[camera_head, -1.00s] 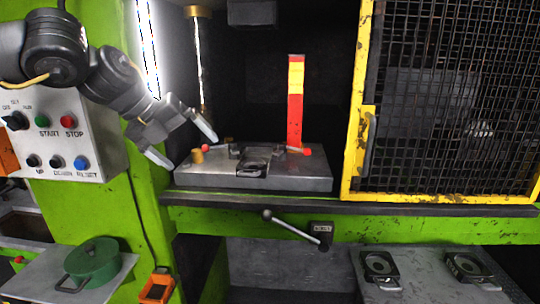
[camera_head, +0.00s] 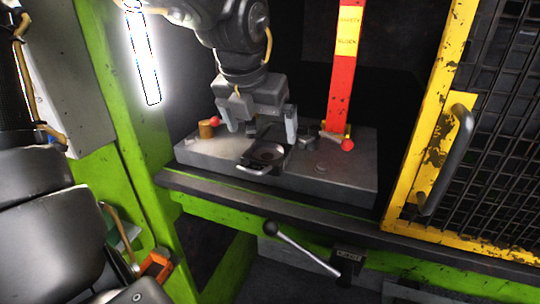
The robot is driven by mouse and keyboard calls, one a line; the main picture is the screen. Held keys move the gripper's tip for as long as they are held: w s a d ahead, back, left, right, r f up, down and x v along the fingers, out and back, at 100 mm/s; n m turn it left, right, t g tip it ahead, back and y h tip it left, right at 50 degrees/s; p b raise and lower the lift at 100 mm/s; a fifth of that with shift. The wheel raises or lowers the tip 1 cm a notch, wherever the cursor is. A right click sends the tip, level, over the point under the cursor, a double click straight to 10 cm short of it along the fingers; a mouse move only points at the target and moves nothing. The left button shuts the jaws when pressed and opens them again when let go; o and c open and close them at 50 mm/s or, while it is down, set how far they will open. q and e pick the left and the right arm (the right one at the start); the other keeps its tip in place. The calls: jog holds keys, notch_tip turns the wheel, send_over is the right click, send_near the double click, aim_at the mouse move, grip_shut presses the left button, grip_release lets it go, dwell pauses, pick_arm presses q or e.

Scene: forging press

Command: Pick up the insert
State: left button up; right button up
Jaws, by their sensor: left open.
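The insert (camera_head: 268,152) is a dark, squarish block with a round hollow and a pale handle-like loop at its front. It sits on the grey steel bed (camera_head: 330,178) inside the press. My left gripper (camera_head: 262,122) is open and points down over the back of the insert, with one finger to each side. I cannot tell whether the fingers touch it. Part of the insert's back is hidden by the gripper. My right gripper is not in view.
A red and yellow safety block (camera_head: 344,75) stands behind right of the insert. A brass post (camera_head: 207,128) is at the bed's left. The yellow mesh door (camera_head: 420,170) is at right, and a lever (camera_head: 305,250) sticks out below the bed.

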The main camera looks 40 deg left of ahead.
aim_at(267, 157)
pick_arm(q)
jog(key=x, duration=0.2)
jog(key=shift+w+a+f, duration=0.15)
jog(key=shift+f, duration=0.15)
jog(key=shift+w+f, duration=0.15)
jog(key=shift+f, duration=0.15)
jog(key=shift+w+f+p, duration=0.1)
jog(key=shift+f+p, duration=0.2)
jog(key=shift+p, duration=0.2)
jog(key=x, duration=0.2)
jog(key=p+x, duration=0.1)
jog(key=shift+w+a+f, duration=0.15)
jog(key=shift+a+f, duration=0.1)
jog(key=shift+f, duration=0.05)
jog(key=shift+w+f, duration=0.2)
jog(key=shift+f, duration=0.15)
jog(key=shift+s, duration=0.1)
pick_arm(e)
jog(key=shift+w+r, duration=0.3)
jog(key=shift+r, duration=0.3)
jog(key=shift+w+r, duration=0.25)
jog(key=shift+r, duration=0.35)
